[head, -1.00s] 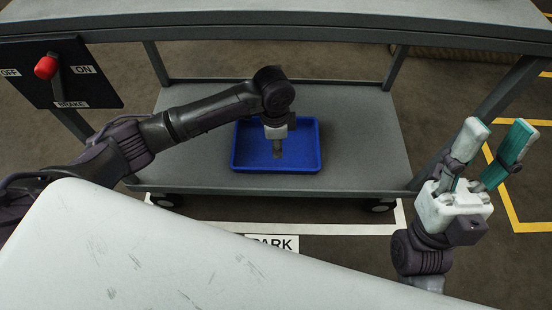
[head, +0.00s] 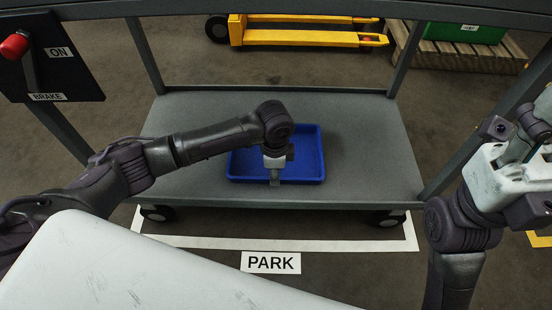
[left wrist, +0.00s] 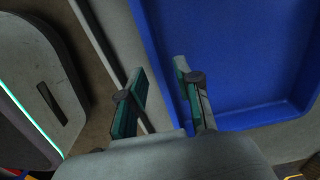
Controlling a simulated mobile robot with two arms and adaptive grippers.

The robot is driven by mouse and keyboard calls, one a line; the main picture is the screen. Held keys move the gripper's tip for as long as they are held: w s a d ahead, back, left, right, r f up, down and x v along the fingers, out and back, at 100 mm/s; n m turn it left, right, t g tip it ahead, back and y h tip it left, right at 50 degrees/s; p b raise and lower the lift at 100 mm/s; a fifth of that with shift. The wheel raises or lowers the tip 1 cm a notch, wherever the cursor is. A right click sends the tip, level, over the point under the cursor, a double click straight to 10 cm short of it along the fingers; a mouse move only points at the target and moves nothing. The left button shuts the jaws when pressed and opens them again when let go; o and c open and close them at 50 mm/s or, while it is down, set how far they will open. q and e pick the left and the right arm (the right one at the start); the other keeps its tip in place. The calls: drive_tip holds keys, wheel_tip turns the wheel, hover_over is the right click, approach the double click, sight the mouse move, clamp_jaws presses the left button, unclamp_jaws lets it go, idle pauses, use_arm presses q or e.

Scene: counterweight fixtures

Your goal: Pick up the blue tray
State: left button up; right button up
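The blue tray (head: 307,165) is a shallow rectangular tray lying flat on the grey lower shelf of a cart. My left gripper (head: 274,181) is over the tray's near wall in the head view and covers part of it. In the left wrist view, the left gripper (left wrist: 162,88) is open, with a clear gap between its teal-padded fingers. The blue tray (left wrist: 235,60) fills the upper right there, and its edge runs down between the fingers. Contact cannot be told. My right gripper (head: 535,125) is at the right edge of the head view, partly cut off, away from the tray.
The cart's lower shelf (head: 365,150) is bare around the tray, with grey posts at its corners. A panel with a red knob (head: 14,46) is at upper left. A PARK sign (head: 270,262) lies on the floor in front. A yellow pallet jack (head: 300,37) stands behind.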

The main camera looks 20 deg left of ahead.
use_arm(q)
drive_tip(key=shift+f+b, duration=0.7)
drive_tip(key=shift+f, duration=0.8)
clamp_jaws()
drive_tip(key=shift+r, duration=0.1)
